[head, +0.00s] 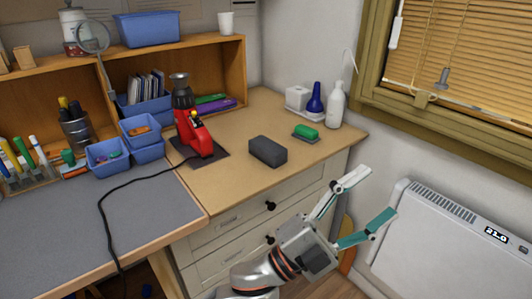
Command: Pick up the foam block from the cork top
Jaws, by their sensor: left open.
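A dark grey block (268,151), which looks like the foam block, lies on the tan cork top (237,177) of the drawer cabinet, near its front edge. It is free on all sides and nothing touches it. My left gripper (379,192) is open and empty. Its two fingers are spread apart and point up and to the right. It shows to the right of the block and lower in the picture, in front of the cabinet and off the top. My right gripper is not in view.
A red device (198,138) on a dark mat stands left of the block. A green block (305,131), a white bottle (336,105) and a blue bottle (315,98) stand behind it to the right. A white heater (440,235) is at the right. The cork around the block is clear.

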